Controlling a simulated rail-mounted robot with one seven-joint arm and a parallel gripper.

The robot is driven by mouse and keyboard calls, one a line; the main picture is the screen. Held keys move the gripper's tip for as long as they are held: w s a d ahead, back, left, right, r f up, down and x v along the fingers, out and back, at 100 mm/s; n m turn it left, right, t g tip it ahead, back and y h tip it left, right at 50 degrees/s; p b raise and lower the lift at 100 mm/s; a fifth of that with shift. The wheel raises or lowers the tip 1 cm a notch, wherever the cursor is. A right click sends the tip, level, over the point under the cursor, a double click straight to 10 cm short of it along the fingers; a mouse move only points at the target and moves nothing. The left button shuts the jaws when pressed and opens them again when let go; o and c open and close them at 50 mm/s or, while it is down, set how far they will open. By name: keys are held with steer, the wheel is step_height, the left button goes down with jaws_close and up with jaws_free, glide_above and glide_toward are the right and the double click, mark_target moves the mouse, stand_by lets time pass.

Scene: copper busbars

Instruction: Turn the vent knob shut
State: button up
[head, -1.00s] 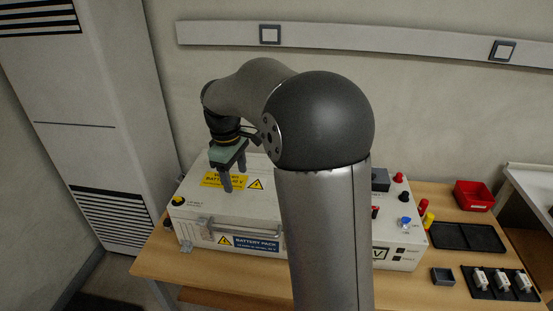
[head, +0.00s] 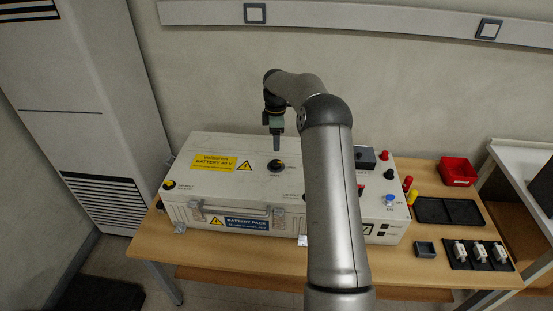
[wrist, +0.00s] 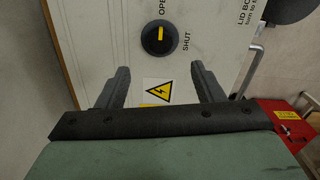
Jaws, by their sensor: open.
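The vent knob (head: 277,165) is a round black knob with a yellow mark on top of the white battery box (head: 225,183). In the wrist view the knob (wrist: 152,42) has its yellow mark towards the top, on the side of the partly cut-off OPEN label. The SHUT label (wrist: 186,42) is to its right. My gripper (wrist: 160,70) is open and empty, with its fingers spread to either side below the knob in the picture. In the head view my gripper (head: 277,148) points down at the knob. I see no contact.
A lid bolt knob (head: 169,185) is at the box's left end. A handle (head: 235,209) and latches are on its front. A panel with coloured terminals is at right. A red bin (head: 458,171), dark trays and several small parts are on the wooden table's right side.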

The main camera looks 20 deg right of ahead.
mark_target(276, 162)
step_height(276, 162, down, 11)
steer(key=shift+r+p, duration=0.2)
steer(key=shift+p, duration=0.75)
steer(key=c, duration=1)
